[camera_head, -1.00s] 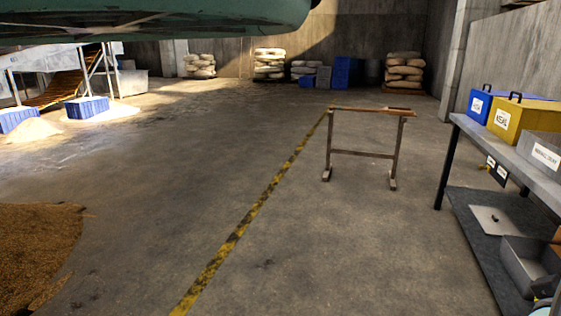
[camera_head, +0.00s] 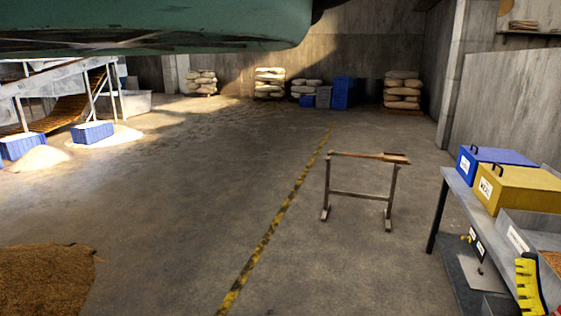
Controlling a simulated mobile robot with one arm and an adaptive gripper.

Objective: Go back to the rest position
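My gripper is not in view. A large teal shape (camera_head: 150,30) hangs across the top left, close to the camera; I cannot tell which part it is. No object is named by the task. A wooden trestle stand (camera_head: 362,194) stands upright on the concrete floor, right of the yellow-black floor line (camera_head: 268,235).
A bench (camera_head: 450,185) at right holds a blue box (camera_head: 490,156), a yellow box (camera_head: 520,187) and a grey tray (camera_head: 510,232). An unclear yellow toothed object (camera_head: 527,286) is nearby. A grain pile (camera_head: 45,280) lies lower left. The middle floor is clear.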

